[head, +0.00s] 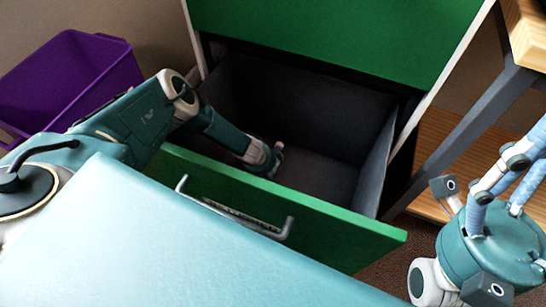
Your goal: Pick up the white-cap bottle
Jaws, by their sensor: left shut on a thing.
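My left arm reaches over the front of an open green drawer (345,232). My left gripper (277,157) is down inside the drawer, near its middle. It is shut on a small pale thing (279,147), of which only a bit shows at the fingertips. I cannot tell from this whether it is the white-cap bottle; no bottle shows clearly anywhere else. My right gripper (525,165) is at the right edge, outside the drawer, with its fingertips cut off by the frame.
The drawer has dark grey walls and a metal handle (235,212); its visible floor looks bare. The green cabinet front (330,35) rises above it. A purple bin (70,80) stands at the left. A wooden shelf unit with dark legs (470,115) stands at the right.

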